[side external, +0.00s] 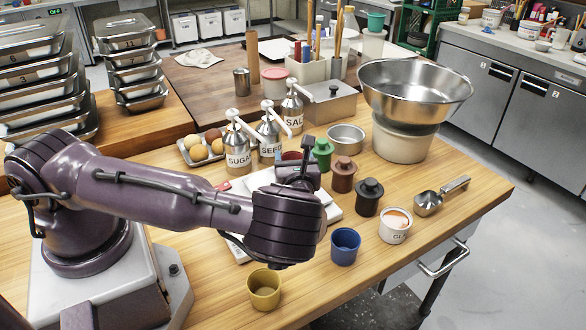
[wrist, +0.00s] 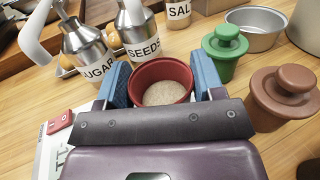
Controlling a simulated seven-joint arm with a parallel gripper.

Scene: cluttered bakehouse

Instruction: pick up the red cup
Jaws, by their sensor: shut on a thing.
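The red cup (wrist: 163,71) is between the two blue-padded fingers of my gripper (wrist: 160,80) in the wrist view. The pads press on its left and right sides. I see its open rim and a pale, grainy inside or filling. In the side view a bit of the red cup (side external: 291,156) shows behind my gripper (side external: 298,170), which hides most of it. The cup looks upright. Its base is hidden, so I cannot tell whether it touches the surface below.
Sugar (side external: 238,145), seeds (side external: 269,135) and salt dispensers (side external: 292,108) stand behind. Green (side external: 322,154), brown (side external: 343,176) and black (side external: 368,198) knobbed pieces stand close on the right. Blue (side external: 345,246) and yellow (side external: 264,290) cups stand in front.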

